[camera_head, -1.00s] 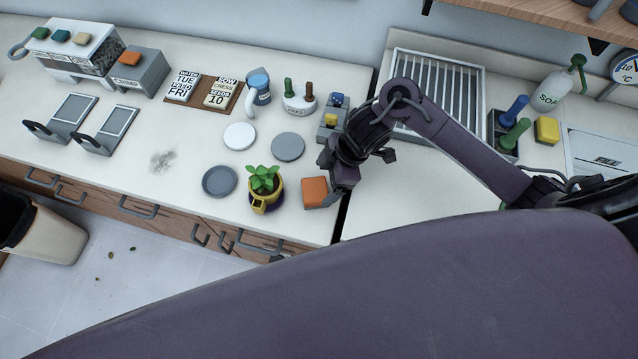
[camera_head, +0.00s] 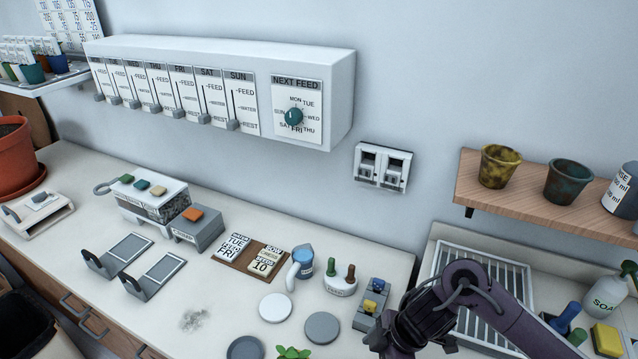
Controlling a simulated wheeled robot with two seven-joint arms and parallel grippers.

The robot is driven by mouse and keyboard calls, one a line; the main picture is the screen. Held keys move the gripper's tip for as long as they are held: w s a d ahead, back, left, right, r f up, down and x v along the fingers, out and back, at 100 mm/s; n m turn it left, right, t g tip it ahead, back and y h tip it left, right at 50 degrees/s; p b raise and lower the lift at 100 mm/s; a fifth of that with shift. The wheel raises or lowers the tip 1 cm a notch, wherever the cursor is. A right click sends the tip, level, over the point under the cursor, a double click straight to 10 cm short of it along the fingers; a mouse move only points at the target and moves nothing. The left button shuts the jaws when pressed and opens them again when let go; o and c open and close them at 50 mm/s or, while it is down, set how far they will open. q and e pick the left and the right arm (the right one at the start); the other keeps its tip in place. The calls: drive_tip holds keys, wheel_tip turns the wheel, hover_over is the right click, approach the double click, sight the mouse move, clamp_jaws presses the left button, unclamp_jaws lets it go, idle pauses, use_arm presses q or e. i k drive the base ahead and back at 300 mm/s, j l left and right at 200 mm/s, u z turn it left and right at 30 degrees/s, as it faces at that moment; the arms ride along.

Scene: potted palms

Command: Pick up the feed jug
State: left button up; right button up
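A small blue jug with a white handle (camera_head: 303,262), which I take for the feed jug, stands upright on the white counter (camera_head: 225,285). It is between the day-and-seed cards and a white holder with green and brown handles. My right arm comes in from the lower right. Its dark gripper (camera_head: 384,343) is at the bottom edge, right of and nearer than the jug and apart from it. The fingers are too dark and cut off to tell if they are open. My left gripper is out of view.
A white disc (camera_head: 275,307) and a grey disc (camera_head: 321,327) lie in front of the jug. A wooden shelf with pots (camera_head: 545,205) juts out at right.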

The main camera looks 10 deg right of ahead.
sight(302, 268)
drive_tip(key=k+j, duration=0.3)
drive_tip(key=k, duration=0.15)
drive_tip(key=k+j, duration=0.25)
drive_tip(key=k, duration=0.2)
